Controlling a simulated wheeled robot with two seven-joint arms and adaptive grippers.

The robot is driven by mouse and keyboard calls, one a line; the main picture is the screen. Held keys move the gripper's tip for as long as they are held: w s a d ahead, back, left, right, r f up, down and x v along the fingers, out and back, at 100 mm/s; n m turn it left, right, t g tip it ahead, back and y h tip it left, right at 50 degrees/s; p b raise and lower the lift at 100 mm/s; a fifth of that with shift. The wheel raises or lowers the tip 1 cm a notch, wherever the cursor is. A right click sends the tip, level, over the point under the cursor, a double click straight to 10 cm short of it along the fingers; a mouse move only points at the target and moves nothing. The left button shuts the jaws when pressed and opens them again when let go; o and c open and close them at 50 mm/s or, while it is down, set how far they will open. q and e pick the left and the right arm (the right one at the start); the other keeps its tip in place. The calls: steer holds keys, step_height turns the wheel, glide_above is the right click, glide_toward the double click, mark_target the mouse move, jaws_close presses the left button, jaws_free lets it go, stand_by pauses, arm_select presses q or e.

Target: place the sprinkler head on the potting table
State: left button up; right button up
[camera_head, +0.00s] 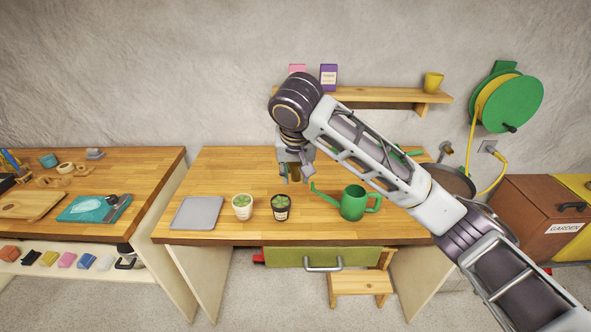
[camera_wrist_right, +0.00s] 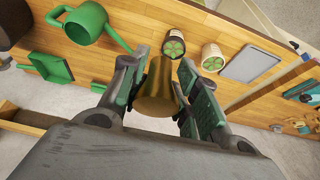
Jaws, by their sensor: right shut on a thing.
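My right gripper (camera_head: 293,177) hangs over the middle of the wooden potting table (camera_head: 235,170), behind the two small pots. In the right wrist view, my right gripper (camera_wrist_right: 158,97) is shut on a brass-coloured, tapered piece, the sprinkler head (camera_wrist_right: 158,92). The sprinkler head is mostly hidden behind the fingers in the head view. I cannot tell whether it touches the table. My left gripper is in neither view.
A grey tray (camera_head: 196,213), a white pot (camera_head: 242,207), a dark pot (camera_head: 280,208) and a green watering can (camera_head: 354,204) stand along the front of the potting table. A wall shelf (camera_head: 390,95) is behind my arm. The back left tabletop is clear.

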steer(key=s+d+f+n+g+y, duration=0.1)
steer(key=d+f+n+g+y, duration=0.1)
steer(key=f+n, duration=0.3)
steer(key=s+d+f+n+g+y, duration=0.2)
steer(key=f+n, duration=0.4)
steer(key=n, duration=0.6)
steer(key=shift+s+d+f, duration=0.25)
steer(key=shift+d+f, duration=0.05)
steer(key=shift+d, duration=0.55)
stand_by(0.5)
steer(key=shift+m, duration=0.3)
stand_by(0.6)
